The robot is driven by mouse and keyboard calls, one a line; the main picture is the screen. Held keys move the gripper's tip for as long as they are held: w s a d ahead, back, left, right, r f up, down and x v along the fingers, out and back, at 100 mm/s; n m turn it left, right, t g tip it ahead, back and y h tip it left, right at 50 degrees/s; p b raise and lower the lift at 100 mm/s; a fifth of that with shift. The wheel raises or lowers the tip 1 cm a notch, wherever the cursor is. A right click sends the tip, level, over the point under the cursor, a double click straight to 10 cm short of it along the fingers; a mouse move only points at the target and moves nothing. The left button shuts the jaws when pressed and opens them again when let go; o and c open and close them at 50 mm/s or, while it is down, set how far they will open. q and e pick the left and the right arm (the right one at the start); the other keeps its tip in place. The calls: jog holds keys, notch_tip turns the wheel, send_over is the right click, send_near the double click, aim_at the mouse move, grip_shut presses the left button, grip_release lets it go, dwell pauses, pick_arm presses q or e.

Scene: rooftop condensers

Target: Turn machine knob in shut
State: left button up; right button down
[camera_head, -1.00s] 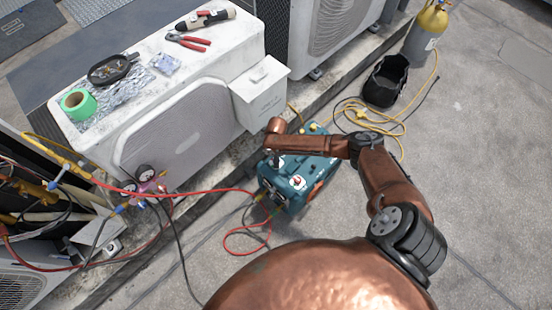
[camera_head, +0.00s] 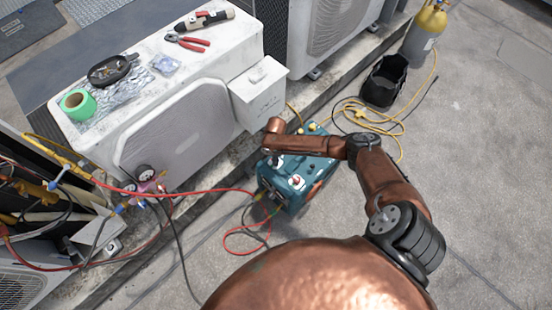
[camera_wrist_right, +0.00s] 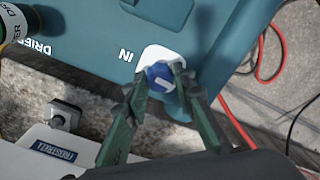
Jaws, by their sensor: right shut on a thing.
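The teal machine (camera_head: 318,166) sits on the ground beside the white condenser unit in the head view. In the right wrist view its teal top (camera_wrist_right: 95,25) carries the printed words "IN" and "DRIER". A round blue knob (camera_wrist_right: 158,74) with a short white mark sits on a white patch next to "IN". The white mark lies slantwise in the picture. My right gripper (camera_wrist_right: 160,78) is shut on the blue knob, one finger on each side. In the head view my right arm hides the knob. My left gripper is in neither view.
A green-and-white cylinder part (camera_wrist_right: 14,24) stands at the wrist view's upper left. Red and yellow hoses lie on the concrete near the machine. A black bag (camera_head: 384,82) and a gas cylinder (camera_head: 424,40) stand at upper right. Open concrete lies at right.

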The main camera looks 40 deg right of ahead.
jog(key=m+p, duration=0.1)
jog(key=m, duration=0.1)
jog(key=m+p, duration=0.1)
jog(key=shift+a+r+m+p, duration=0.1)
jog(key=shift+r+m+p, duration=0.1)
jog(key=shift+m+p, duration=0.15)
jog(key=m+p, duration=0.3)
jog(key=m, duration=0.3)
jog(key=shift+f+m, duration=0.1)
jog(key=shift+m, duration=0.15)
jog(key=m, duration=0.3)
jog(key=shift+p, duration=0.4)
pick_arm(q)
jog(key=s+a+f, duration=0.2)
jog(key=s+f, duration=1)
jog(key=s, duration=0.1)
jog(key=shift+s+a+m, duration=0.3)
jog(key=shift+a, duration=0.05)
pick_arm(e)
jog(key=shift+f+m, duration=0.1)
jog(key=shift+m, duration=1.6)
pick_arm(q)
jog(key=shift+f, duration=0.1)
